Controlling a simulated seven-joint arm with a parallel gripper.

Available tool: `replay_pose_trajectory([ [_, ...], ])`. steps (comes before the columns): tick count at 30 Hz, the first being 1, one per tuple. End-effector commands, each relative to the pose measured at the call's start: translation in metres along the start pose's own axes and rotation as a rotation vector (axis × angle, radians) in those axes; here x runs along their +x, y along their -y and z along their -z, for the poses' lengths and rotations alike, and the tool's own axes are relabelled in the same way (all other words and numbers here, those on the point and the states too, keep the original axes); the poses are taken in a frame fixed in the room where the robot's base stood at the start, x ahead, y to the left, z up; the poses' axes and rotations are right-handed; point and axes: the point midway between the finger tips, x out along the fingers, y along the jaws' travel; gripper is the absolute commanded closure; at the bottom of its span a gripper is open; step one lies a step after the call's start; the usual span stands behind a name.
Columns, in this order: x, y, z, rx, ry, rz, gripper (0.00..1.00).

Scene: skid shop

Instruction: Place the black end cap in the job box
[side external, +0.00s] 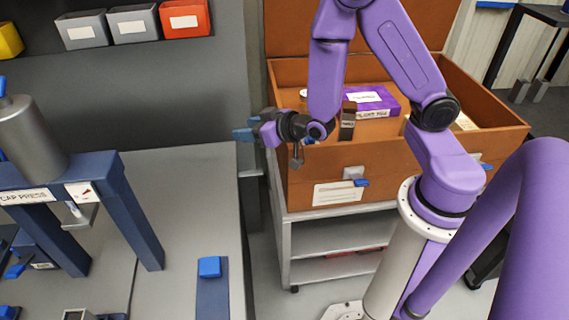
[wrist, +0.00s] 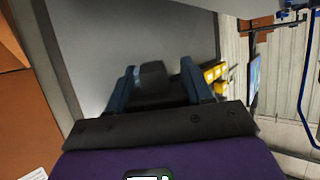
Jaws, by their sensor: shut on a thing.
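My gripper (side external: 244,134) is at the left end of my purple arm, with blue fingers pointing left, just outside the left wall of the job box. In the wrist view my gripper (wrist: 160,88) is shut on a dark block, the black end cap (wrist: 153,75), between its two fingers. The cap cannot be made out in the side view. The job box (side external: 410,153) is an open orange-brown chest with its lid raised, standing on a grey cart. My arm crosses over it and hides part of its inside.
The job box holds a purple carton (side external: 371,101) and a dark upright box (side external: 347,122). A blue press (side external: 140,210) stands on the grey bench (side external: 200,170) at left, with a blue block (side external: 209,267) nearby. Grey and red bins (side external: 185,20) line the back wall.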

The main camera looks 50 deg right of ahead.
Motion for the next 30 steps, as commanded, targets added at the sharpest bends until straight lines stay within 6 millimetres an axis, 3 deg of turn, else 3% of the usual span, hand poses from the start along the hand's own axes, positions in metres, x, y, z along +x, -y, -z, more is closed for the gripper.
replay_pose_trajectory([
  [1,0.003,-0.017,0.004,0.012,-0.003,-0.032,0.79],
  [3,0.005,-0.034,0.007,0.02,-0.005,-0.059,0.79],
  [6,0.006,-0.048,0.01,0.027,-0.008,-0.084,0.79],
  [11,0.006,-0.055,0.011,0.03,-0.008,-0.095,0.79],
  [17,0.006,-0.05,0.01,0.027,-0.007,-0.086,0.79],
  [20,0.005,-0.033,0.007,0.017,-0.004,-0.057,0.79],
  [23,0.001,-0.002,0.0,-0.002,0.001,-0.002,0.79],
  [30,-0.031,0.1,-0.029,-0.076,0.015,0.19,0.79],
])
